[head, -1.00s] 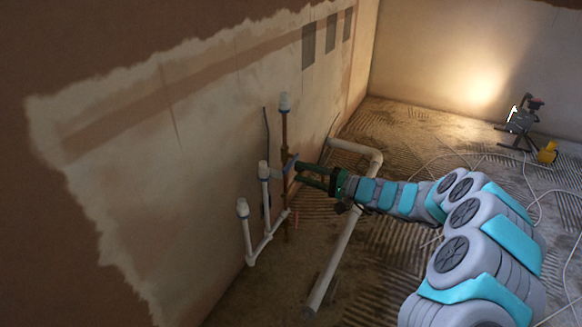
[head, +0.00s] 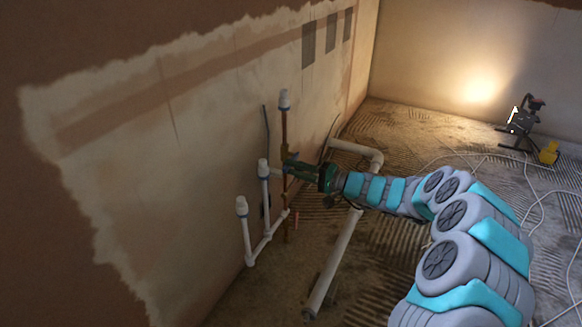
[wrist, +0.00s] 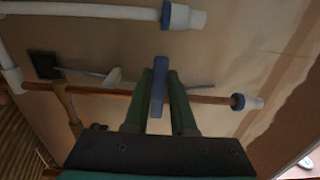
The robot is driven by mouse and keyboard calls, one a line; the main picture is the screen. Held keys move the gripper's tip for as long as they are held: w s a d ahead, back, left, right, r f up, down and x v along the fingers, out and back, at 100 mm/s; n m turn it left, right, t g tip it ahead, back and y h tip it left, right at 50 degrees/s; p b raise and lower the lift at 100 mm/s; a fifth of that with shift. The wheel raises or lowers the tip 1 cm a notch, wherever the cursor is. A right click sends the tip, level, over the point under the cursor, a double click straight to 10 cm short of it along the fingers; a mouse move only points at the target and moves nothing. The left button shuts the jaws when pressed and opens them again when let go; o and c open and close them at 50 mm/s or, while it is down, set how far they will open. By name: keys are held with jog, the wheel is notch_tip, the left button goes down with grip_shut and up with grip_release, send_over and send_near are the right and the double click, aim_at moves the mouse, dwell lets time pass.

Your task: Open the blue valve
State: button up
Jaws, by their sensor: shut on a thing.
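The blue valve handle (wrist: 158,88) sits on a copper pipe (wrist: 212,99) by the wall. In the wrist view it stands between my two green fingers, which are shut on it. In the head view my gripper (head: 288,166) reaches the copper pipe (head: 284,132) from the right, and its fingers mostly hide the handle. The valve body behind the fingers is hidden too.
White capped pipes (head: 246,232) stand left of the copper pipe, near the wall. A thick white pipe (head: 334,262) lies under my arm. A work lamp (head: 523,122), a yellow object (head: 549,153) and loose cables are on the floor at right.

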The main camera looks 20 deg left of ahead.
grip_shut()
jog(key=r+m+p, duration=0.1)
jog(key=m+p, duration=0.1)
jog(key=p, duration=0.1)
jog(key=w+r+m+p, duration=0.1)
jog(key=m+p, duration=0.2)
jog(key=p, duration=0.1)
jog(key=r+m+p, duration=0.1)
jog(key=m+p, duration=0.2)
jog(key=shift+w+r, duration=0.25)
jog(key=shift+r, duration=0.1)
jog(key=shift+w+d+r+m+p, duration=0.1)
jog(key=shift+w+r+m+p, duration=0.35)
jog(key=shift+m+p, duration=0.85)
jog(key=shift+w+d+r+m+p, duration=0.1)
jog(key=shift+w+r+m+p, duration=0.1)
jog(key=shift+w+m+p, duration=0.8)
jog(key=shift+w+d+r+m+p, duration=0.1)
jog(key=shift+w+r+m+p, duration=0.2)
jog(key=shift+m+p, duration=1.25)
jog(key=shift+m+b, duration=0.25)
jog(key=shift+b, duration=0.05)
